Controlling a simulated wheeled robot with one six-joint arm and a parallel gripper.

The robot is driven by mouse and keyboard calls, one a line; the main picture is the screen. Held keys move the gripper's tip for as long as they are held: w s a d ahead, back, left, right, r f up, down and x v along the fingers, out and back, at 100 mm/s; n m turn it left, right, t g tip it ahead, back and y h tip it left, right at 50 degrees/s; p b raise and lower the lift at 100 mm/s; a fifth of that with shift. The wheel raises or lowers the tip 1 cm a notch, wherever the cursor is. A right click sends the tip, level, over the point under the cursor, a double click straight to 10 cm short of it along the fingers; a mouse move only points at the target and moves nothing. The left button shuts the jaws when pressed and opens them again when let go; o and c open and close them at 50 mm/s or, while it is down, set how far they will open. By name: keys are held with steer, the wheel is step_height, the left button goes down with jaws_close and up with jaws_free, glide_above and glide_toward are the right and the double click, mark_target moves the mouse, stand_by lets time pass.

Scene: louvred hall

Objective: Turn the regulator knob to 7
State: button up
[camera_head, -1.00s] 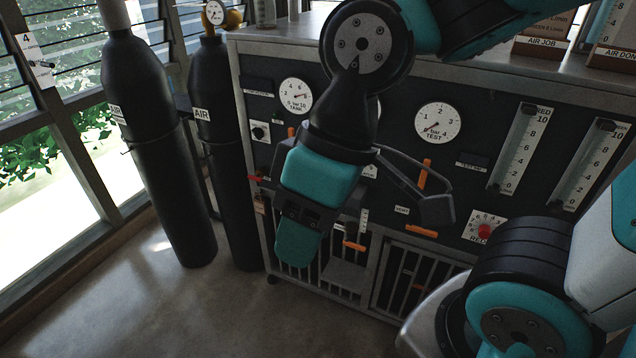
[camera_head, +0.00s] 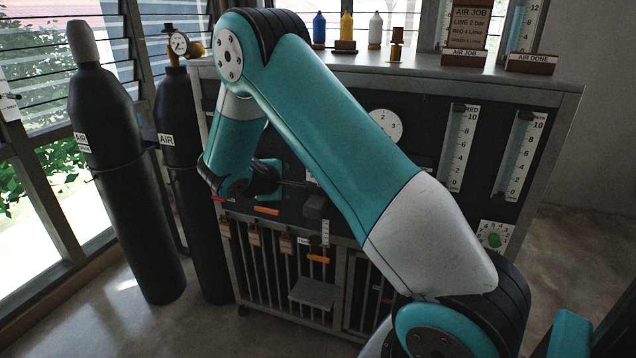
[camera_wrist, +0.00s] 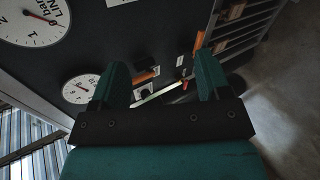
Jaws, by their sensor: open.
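My gripper (camera_wrist: 163,72) is open and empty in the wrist view, its two teal fingers facing the dark panel (camera_wrist: 110,40). Between and beyond the fingers are a small dark knob on a pale plate (camera_wrist: 146,92) and orange handles (camera_wrist: 145,76). I cannot read a number at this knob or be sure that it is the regulator. In the head view, my gripper (camera_head: 268,178) is at the panel's left part, and my arm hides much of the panel. A green knob (camera_head: 494,240) on a numbered white dial shows at the panel's lower right.
A large LINE gauge (camera_wrist: 30,18) and a smaller gauge (camera_wrist: 84,88) are on the panel beside the fingers. Black air cylinders (camera_head: 120,180) stand left of the cabinet. Bottles (camera_head: 346,30) and signs (camera_head: 465,30) stand on its top. Floor is clear at front left.

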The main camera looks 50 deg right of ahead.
steer(key=shift+w+d+f+n+t+h+b, duration=0.4)
steer(key=shift+w+d+f+n+h, duration=0.5)
steer(key=shift+d, duration=2.05)
steer(key=shift+w+d+f+n+t+h+b, duration=0.2)
steer(key=shift+w+d+f+n+h+b, duration=0.65)
steer(key=shift+d, duration=2.1)
steer(key=shift+w+d+f+n+t+h+b, duration=0.1)
steer(key=shift+w+d+f+n+t+h, duration=0.2)
steer(key=shift+d+f+n+h, duration=1.9)
steer(key=shift+d+r+m+y, duration=0.75)
steer(key=shift+r+y, duration=0.15)
steer(key=shift+y, duration=0.05)
jaws_close()
